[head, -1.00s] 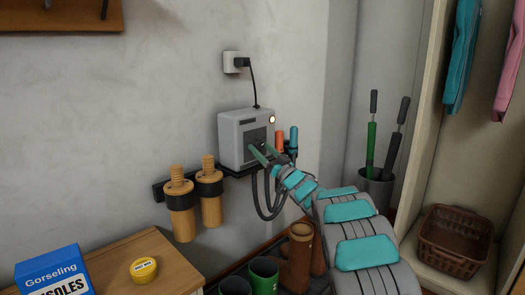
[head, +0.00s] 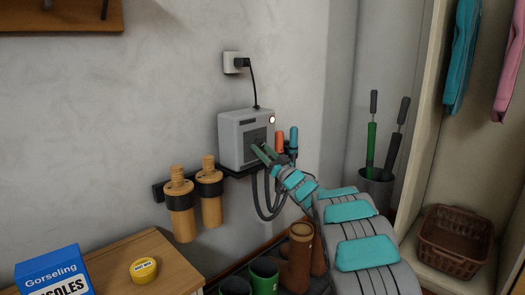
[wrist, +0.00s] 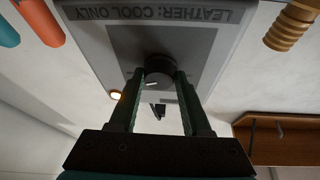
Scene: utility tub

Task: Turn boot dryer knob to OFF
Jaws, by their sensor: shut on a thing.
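The boot dryer is a light grey box (head: 236,141) on a dark wall rail, with a darker front panel. My gripper (wrist: 159,76) is shut on the knob, one finger on each side. In the head view my gripper (head: 261,153) reaches the dryer's front from the lower right and hides the knob. I cannot read any OFF label.
Grey hoses (head: 264,202) hang below the dryer. Orange and teal handles (head: 287,140) stand just right of it, and wooden boot forms (head: 209,190) hang at left. A black cable (head: 253,85) rises to the wall socket. Boots (head: 300,255) stand below.

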